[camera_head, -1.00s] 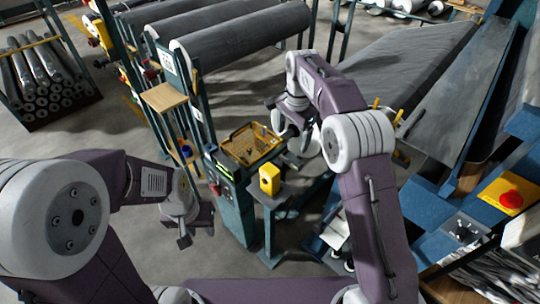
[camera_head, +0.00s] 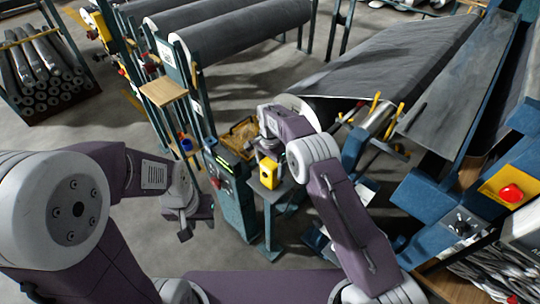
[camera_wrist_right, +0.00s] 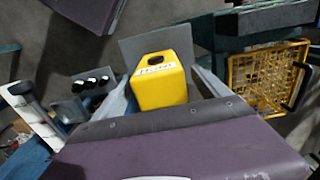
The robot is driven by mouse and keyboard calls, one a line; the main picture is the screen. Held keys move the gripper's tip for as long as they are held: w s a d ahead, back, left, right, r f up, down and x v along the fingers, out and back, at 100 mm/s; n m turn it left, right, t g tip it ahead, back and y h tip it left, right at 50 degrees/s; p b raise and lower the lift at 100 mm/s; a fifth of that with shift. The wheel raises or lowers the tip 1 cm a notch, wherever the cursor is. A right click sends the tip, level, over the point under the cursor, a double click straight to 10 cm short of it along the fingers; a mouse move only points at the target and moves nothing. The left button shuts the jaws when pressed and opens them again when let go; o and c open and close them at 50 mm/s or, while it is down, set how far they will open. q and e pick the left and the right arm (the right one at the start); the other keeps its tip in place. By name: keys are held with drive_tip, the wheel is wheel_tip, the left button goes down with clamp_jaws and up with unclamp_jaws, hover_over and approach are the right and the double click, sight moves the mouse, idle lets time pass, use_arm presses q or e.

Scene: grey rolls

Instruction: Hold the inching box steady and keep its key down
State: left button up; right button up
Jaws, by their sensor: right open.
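The yellow inching box (camera_head: 267,175) stands on a small table in front of my right arm.
A yellow wire tray (camera_wrist_right: 268,80) lies beside the box, partly hidden by my right arm in the head view. A teal control cabinet (camera_head: 232,190) stands left of the table.

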drive_tip(key=shift+f, duration=1.45)
drive_tip(key=c, duration=1.8)
use_arm(q)
clamp_jaws()
